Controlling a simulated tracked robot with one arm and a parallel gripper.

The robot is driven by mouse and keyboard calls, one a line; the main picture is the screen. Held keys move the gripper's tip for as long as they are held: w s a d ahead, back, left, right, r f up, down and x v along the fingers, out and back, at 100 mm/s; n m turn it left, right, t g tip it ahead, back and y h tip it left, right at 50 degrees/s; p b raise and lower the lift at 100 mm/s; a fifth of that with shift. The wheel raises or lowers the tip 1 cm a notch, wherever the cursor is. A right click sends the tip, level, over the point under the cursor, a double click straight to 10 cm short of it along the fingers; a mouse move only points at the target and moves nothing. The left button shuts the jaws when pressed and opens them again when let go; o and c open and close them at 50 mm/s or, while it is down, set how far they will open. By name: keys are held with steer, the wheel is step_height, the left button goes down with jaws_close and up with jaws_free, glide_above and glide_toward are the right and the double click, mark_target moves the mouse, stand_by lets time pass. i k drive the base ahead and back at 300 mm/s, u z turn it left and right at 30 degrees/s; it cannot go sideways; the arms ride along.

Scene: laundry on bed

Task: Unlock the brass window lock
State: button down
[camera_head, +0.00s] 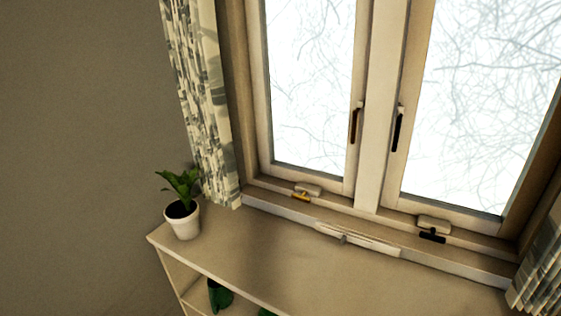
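A small brass window lock (300,197) sits at the bottom of the left window sash, just below a pale block on the frame. It looks yellow-gold and small; I cannot tell its lock position. The window (376,110) has two sashes with a pale frame and looks shut. A dark lock (432,237) sits in the matching place under the right sash. A brownish handle (354,125) is on the left sash and a black handle (398,130) on the right sash. My gripper is not in view.
A pale shelf unit (250,245) stands below the window, its top mostly clear. A potted plant (182,218) stands at its left end. A pale bar with a small knob (357,239) lies along the sill. Patterned curtains hang left (205,110) and right (540,275).

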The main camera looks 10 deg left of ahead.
mark_target(355, 113)
steer(key=z, duration=0.15)
steer(key=k, duration=0.1)
steer(key=u, duration=0.5)
steer(key=i, duration=1.8)
steer(key=z, duration=0.55)
